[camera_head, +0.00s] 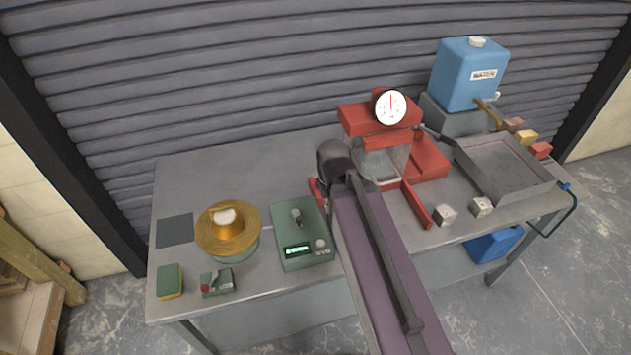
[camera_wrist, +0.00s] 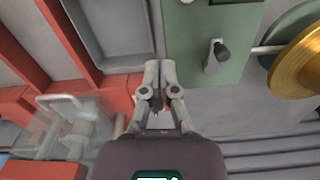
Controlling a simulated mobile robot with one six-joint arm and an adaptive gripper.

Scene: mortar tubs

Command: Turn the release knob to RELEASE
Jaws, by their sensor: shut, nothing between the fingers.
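The red press (camera_head: 380,137) with a round white gauge stands at the table's back middle; its red frame fills the left of the wrist view (camera_wrist: 60,40). No RELEASE marking is legible and I cannot surely pick out the release knob. A small red part (camera_head: 316,192) shows left of my arm; red also shows between my fingers in the wrist view (camera_wrist: 165,101), largely hidden. My gripper (camera_wrist: 159,64) is shut and empty, between the press and the green box. My arm hides it in the head view.
The green box (camera_head: 290,255) with display and dark-tipped lever stands left of my arm; it also shows in the wrist view (camera_wrist: 250,25). A brass bowl (camera_head: 245,240) is beside it. The tray (camera_head: 525,185), cubes (camera_head: 445,215) and blue water container (camera_head: 460,80) are right. The back-left tabletop is clear.

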